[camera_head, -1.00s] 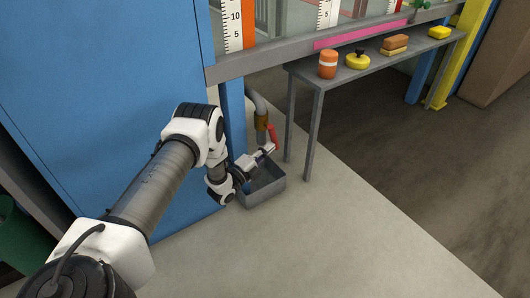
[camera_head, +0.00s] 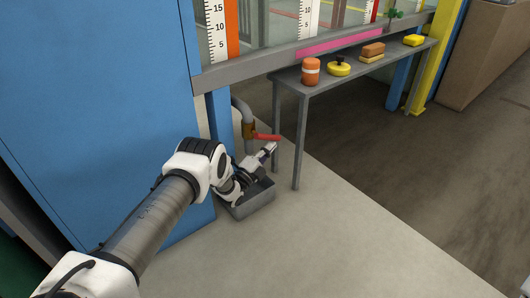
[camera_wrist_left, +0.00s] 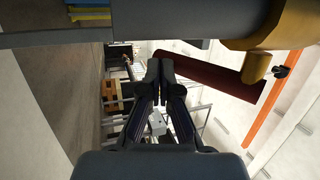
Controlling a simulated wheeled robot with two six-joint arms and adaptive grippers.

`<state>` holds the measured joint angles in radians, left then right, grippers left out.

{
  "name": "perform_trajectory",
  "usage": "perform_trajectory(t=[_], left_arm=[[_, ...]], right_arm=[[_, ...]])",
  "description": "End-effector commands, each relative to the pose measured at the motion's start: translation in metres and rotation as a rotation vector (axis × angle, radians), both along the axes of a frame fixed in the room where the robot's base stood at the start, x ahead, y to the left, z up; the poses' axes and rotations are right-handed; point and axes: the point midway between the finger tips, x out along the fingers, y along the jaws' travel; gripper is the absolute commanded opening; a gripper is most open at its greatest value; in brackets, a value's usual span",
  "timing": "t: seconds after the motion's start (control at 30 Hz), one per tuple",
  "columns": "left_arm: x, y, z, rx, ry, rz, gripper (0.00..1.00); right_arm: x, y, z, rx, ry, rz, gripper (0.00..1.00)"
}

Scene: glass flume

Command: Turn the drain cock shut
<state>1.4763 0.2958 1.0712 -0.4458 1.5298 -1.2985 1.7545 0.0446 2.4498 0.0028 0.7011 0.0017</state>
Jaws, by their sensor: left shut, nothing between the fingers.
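The drain cock has a brass body (camera_head: 249,130) on a grey pipe (camera_head: 238,105) beside the blue post. Its red lever (camera_head: 268,137) points to the right, roughly level and across the downward pipe. In the left wrist view the dark red lever (camera_wrist_left: 215,80) runs from the brass body (camera_wrist_left: 292,38) toward my fingertips. My left gripper (camera_head: 271,147) is shut and empty, just below the lever's free end. In the left wrist view its closed fingertips (camera_wrist_left: 159,68) are beside that end; I cannot tell whether they touch.
A grey open tray (camera_head: 253,205) stands on the floor under the cock, below my left wrist. A grey bench (camera_head: 350,70) with an orange jar, a yellow lidded pot, sponges stands to the right, its leg near my gripper. The floor in front is clear.

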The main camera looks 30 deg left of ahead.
Motion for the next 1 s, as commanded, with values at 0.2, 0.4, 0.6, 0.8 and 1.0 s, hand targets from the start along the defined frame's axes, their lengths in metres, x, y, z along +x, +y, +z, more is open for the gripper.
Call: perform_trajectory(t=[0.2, 0.4, 0.6, 0.8, 1.0], left_arm=[[0.011, -0.004, 0.011, 0.0, 0.0, -0.001, 0.0], [0.017, -0.007, 0.018, -0.001, 0.0, 0.0, 0.0], [0.021, -0.009, 0.024, -0.001, 0.0, 0.0, 0.0], [0.023, -0.009, 0.026, -0.001, 0.0, 0.0, 0.0], [0.023, -0.009, 0.026, 0.0, 0.0, 0.0, 0.0]], right_arm=[[-0.001, 0.0, 0.007, 0.0, 0.001, 0.002, 0.59], [-0.001, 0.0, 0.011, 0.0, 0.002, 0.003, 0.59], [-0.001, 0.0, 0.014, 0.0, 0.003, 0.004, 0.59], [-0.001, 0.0, 0.015, 0.0, 0.003, 0.004, 0.59], [-0.001, 0.0, 0.015, 0.0, 0.003, 0.004, 0.59]])
